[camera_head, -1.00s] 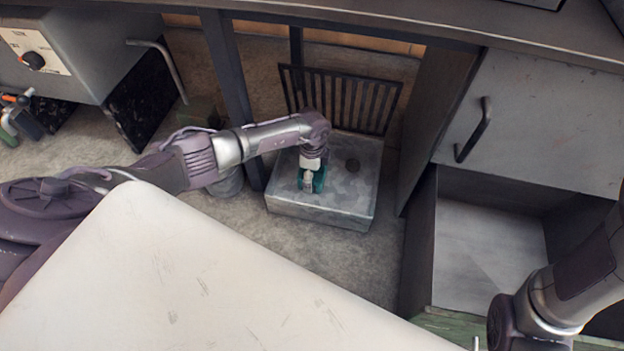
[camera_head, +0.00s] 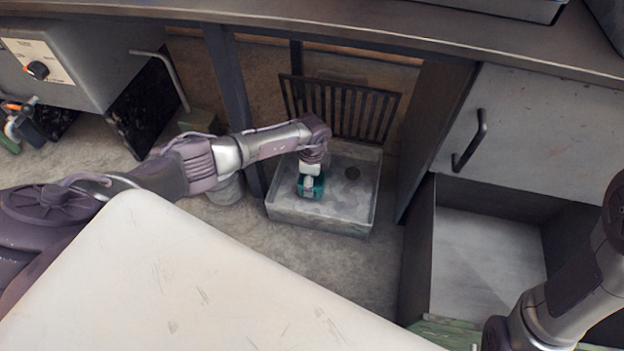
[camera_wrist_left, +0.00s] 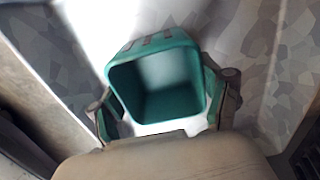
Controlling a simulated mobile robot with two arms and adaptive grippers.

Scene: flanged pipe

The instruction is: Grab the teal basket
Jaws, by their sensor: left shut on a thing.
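The teal basket (camera_wrist_left: 160,85) is a small open-topped square container, seen from above in the left wrist view, and it looks empty. My left gripper (camera_wrist_left: 165,112) has one finger on each side of it and is shut on it. In the head view the teal basket (camera_head: 311,186) shows at the end of my left arm, partly hidden by the gripper (camera_head: 310,178). It is inside or just over a shallow grey metal tray (camera_head: 325,219); I cannot tell whether it touches the tray's bottom. My right arm shows at the lower right, its gripper out of view.
A dark slatted rack (camera_head: 345,108) stands behind the tray. A table leg (camera_head: 232,90) rises left of it, and a cabinet with a handle (camera_head: 470,140) stands to the right. A pale surface (camera_head: 180,270) fills the foreground. The worktop edge (camera_head: 330,35) runs above.

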